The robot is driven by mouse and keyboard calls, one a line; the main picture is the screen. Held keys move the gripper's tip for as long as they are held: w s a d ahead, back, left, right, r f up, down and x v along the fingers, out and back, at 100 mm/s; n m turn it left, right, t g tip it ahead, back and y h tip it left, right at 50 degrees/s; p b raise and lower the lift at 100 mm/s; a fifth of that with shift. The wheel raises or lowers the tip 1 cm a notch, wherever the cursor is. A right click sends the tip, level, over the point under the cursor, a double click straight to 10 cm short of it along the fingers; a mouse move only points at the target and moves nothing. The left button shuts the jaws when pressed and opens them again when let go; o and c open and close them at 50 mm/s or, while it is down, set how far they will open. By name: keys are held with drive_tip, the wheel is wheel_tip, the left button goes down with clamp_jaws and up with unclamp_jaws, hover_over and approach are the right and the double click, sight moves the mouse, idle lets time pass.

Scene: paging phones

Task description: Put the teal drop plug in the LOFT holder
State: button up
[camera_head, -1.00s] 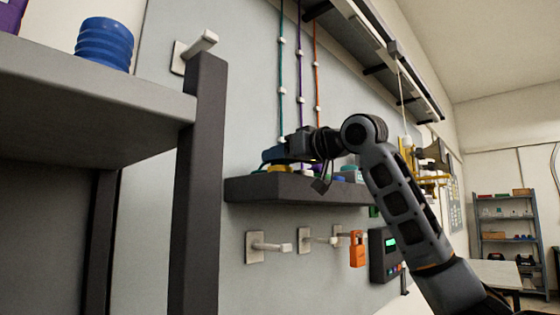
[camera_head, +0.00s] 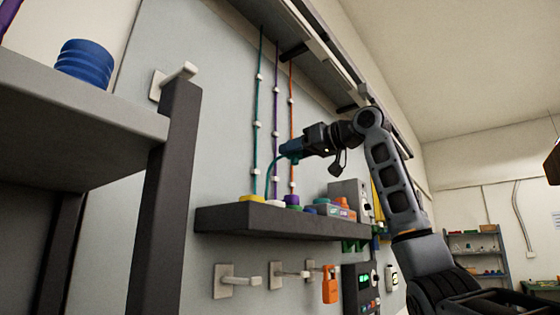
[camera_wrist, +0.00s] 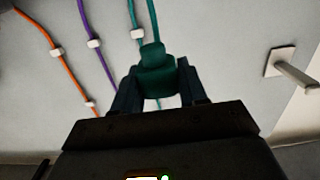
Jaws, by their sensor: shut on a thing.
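The teal drop plug (camera_wrist: 157,75) is between the two fingers of my gripper (camera_wrist: 158,92) in the wrist view, and the gripper is shut on it. A teal cord (camera_wrist: 153,22) runs from the plug toward the top of that view. In the head view my gripper (camera_head: 290,150) is in the air above the left part of the dark shelf (camera_head: 275,222), close to the wall cords. A teal cord loop (camera_head: 270,172) hangs from its tip. Coloured round pieces, including a yellow one (camera_head: 252,198), sit along the shelf. No LOFT label is legible, so I cannot tell which holder it is.
Teal, purple (camera_head: 276,120) and orange (camera_head: 291,130) cords run down the wall through white clips. Several pegs, one at left (camera_head: 238,281), and an orange padlock (camera_head: 330,285) are below the shelf. A dark post (camera_head: 165,210) and grey shelf (camera_head: 75,105) with a blue ribbed object (camera_head: 85,63) stand left.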

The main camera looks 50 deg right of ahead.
drive_tip(key=shift+s+d+r, duration=0.2)
drive_tip(key=shift+d, duration=0.15)
drive_tip(key=shift+r, duration=0.1)
drive_tip(key=shift+r+p, duration=0.35)
drive_tip(key=shift+p, duration=0.25)
